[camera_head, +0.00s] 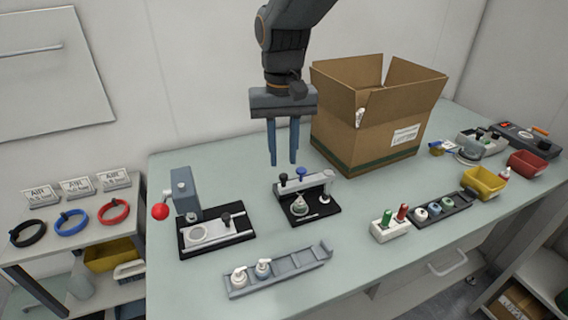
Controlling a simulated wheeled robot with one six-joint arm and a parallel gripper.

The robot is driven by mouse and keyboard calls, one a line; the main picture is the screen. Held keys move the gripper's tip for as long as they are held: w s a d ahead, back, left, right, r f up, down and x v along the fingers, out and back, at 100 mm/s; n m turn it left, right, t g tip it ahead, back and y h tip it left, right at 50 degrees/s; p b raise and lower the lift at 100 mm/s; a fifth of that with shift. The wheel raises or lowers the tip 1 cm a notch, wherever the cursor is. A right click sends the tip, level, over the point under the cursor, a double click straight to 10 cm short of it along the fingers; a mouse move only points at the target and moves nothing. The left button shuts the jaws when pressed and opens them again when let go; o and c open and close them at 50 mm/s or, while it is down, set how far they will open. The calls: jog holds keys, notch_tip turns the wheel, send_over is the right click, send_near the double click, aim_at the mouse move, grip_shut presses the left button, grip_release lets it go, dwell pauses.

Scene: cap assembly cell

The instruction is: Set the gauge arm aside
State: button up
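A gauge fixture with a black base (325,209) stands in the middle of the table. A light grey gauge arm (315,180) lies across its back part, with a blue knob (301,172) on it and a black knob at its left end. My gripper (283,163) points down above the fixture. Its two blue fingers are apart with nothing between them, and the tips appear clear of the knobs.
A press with a red ball handle (160,211) stands left. An open cardboard box (365,140) stands close behind on the right. Racks with coloured parts (390,224) and yellow and red bins (484,184) are right.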

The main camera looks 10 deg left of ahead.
aim_at(283, 175)
jog(key=shift+f+p, duration=0.35)
jog(key=shift+f, duration=1.8)
jog(key=shift+c, duration=0.5)
grip_shut()
